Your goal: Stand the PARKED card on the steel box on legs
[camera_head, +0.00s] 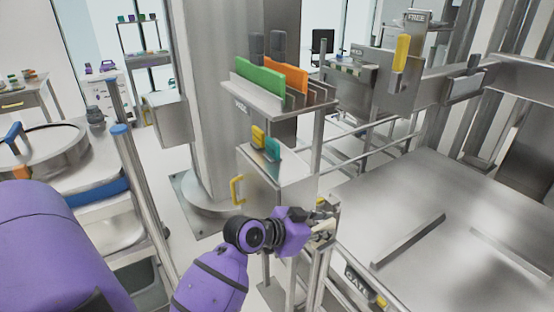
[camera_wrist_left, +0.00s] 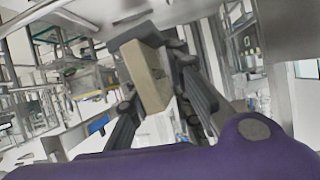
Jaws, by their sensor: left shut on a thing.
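My left gripper (camera_head: 326,215) is low in the middle of the head view, beside the right lower side of a steel box (camera_head: 272,183) on legs. That box has a yellow side handle and a yellow and a teal piece on its top. In the left wrist view the gripper (camera_wrist_left: 160,95) is shut on a flat beige piece (camera_wrist_left: 148,78) with a dark edge, which may be the PARKED card; no lettering is readable. In the head view the held piece (camera_head: 322,234) is small and partly hidden by the gripper. My right gripper is not in view.
A rack (camera_head: 262,103) with green and orange panels stands just behind and above the box. A card reading FREE (camera_head: 415,17) stands at upper right. A wide steel platform (camera_head: 450,240) lies right, with loose bars on it. A GATE label (camera_head: 358,288) is low in front.

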